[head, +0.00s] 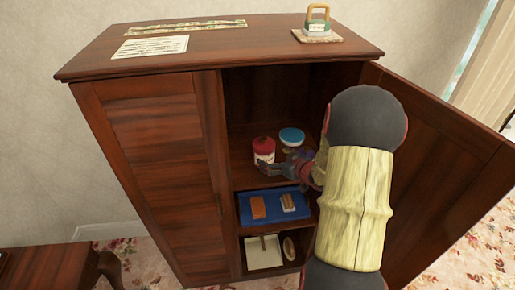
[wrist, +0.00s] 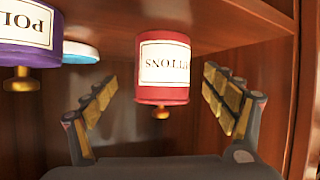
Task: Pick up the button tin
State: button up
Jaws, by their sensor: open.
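The button tin (head: 264,149) is red with a pale label and stands upright on the upper shelf inside the open cabinet. The wrist view is upside down; there the button tin (wrist: 163,75) shows its reversed "BUTTONS" label and a brass knob. My gripper (head: 274,170) is at that shelf, just in front of the tin. In the wrist view my open gripper (wrist: 159,82) has one finger to each side of the tin, with clear gaps. Nothing is held. My forearm hides the right part of the shelf in the head view.
A blue-lidded container (head: 291,136) stands behind and right of the tin. A purple tin (wrist: 27,42) is close by in the wrist view. A blue tray (head: 273,206) is on the shelf below. The open door (head: 440,165) is right of my arm.

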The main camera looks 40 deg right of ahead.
jog(key=shift+s+d+f+y, duration=0.2)
jog(key=shift+f+y, duration=0.1)
jog(key=shift+f, duration=0.25)
jog(key=shift+w+a+f+t, duration=0.1)
jog(key=shift+w+f+t, duration=0.2)
jog(key=shift+w+f, duration=0.15)
jog(key=b+x, duration=0.1)
jog(key=x, duration=0.6)
jog(key=shift+a+b, duration=0.1)
jog(key=shift+b, duration=0.2)
jog(key=shift+r, duration=0.15)
jog(key=shift+c, duration=0.4)
jog(key=c, duration=1.4)
jog(key=shift+o, duration=0.2)
